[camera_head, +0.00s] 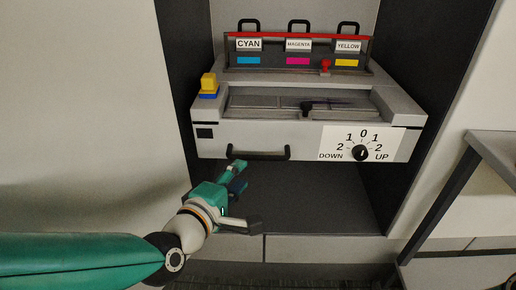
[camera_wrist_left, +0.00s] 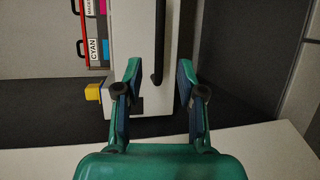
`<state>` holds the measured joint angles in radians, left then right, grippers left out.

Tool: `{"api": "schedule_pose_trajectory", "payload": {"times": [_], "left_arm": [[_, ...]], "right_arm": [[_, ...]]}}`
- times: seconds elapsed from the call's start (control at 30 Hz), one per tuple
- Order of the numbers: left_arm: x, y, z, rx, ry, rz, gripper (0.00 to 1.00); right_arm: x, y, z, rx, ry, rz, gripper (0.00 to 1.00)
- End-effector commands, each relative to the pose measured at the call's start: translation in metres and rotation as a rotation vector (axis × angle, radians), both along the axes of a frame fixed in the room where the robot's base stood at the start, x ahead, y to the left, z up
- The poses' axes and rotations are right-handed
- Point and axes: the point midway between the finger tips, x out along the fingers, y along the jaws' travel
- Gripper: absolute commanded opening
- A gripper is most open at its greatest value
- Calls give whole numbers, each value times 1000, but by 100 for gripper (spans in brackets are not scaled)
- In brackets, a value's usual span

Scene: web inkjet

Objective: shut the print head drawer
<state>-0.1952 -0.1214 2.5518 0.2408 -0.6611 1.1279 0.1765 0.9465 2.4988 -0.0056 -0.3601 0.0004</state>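The print head drawer (camera_head: 290,142) is a pale box with a white front, standing out from a dark bay, its grey recessed top showing. Its black bar handle (camera_head: 258,153) is on the left half of the front. My left gripper (camera_head: 249,197) is open and empty, in front of and just below the handle. In the left wrist view the drawer (camera_wrist_left: 132,40) lies ahead. The handle (camera_wrist_left: 158,45) shows beyond the gap between the open fingers (camera_wrist_left: 160,85), with no clear contact. My right gripper is not in view.
A dial (camera_head: 360,153) marked DOWN and UP is on the drawer front's right. A yellow and blue block (camera_head: 208,85) sits at its left corner. Behind are cyan, magenta and yellow cartridges (camera_head: 298,60). A grey table (camera_head: 495,150) stands at right. The bay below the drawer is empty.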

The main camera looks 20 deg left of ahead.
Motion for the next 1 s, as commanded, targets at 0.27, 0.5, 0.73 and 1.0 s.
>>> {"api": "schedule_pose_trajectory", "payload": {"times": [0.27,0.5,0.73,1.0], "left_arm": [[30,-4,-1,0,7,-1,39],[65,-8,-15,-4,0,-3,39],[89,-11,-18,-4,-1,-2,39],[94,-11,-18,-3,0,-2,39]], "right_arm": [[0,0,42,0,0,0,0],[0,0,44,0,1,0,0],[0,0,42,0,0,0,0],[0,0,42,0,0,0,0]]}}
